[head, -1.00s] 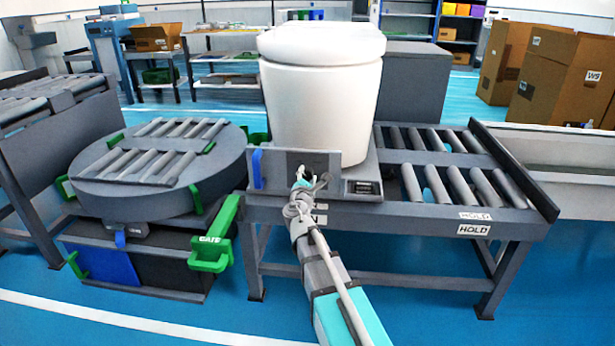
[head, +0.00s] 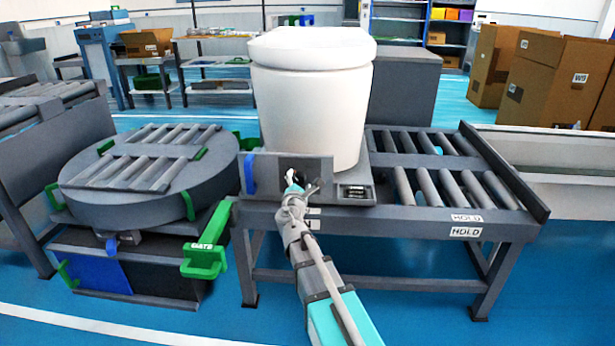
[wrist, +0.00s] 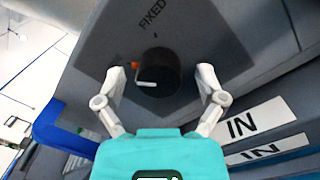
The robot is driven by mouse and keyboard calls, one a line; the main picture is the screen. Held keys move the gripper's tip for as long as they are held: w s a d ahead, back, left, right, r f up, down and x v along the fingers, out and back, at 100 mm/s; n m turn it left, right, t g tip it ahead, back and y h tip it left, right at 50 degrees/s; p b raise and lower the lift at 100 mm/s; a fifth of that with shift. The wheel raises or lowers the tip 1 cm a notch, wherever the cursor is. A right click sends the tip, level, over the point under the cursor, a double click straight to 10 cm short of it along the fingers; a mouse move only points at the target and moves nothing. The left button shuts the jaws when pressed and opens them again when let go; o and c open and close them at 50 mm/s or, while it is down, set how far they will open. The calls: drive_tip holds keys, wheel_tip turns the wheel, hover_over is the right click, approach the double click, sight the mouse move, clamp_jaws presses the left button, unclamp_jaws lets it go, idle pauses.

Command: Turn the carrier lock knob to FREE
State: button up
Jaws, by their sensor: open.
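The carrier lock knob (wrist: 158,72) is a round black knob with a white pointer line on a dark grey panel (wrist: 205,35). The word FIXED is printed above it, and a small orange mark sits at its upper left. The white line points left in the wrist view. In the wrist view my gripper (wrist: 160,82) is open, with one finger on each side of the knob and a visible gap on both sides. In the head view my gripper (head: 296,188) is at the carrier's front panel (head: 262,175) and mostly covers the knob. No FREE label is readable.
A white toilet (head: 312,100) stands on the carrier on the roller table (head: 400,215). A blue part (head: 249,174) is at the panel's left edge. A round roller turntable (head: 150,170) with a green GATE handle (head: 205,255) stands left. IN labels (wrist: 255,120) lie below right of my gripper.

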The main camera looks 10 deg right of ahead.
drive_tip(key=shift+m, duration=0.4)
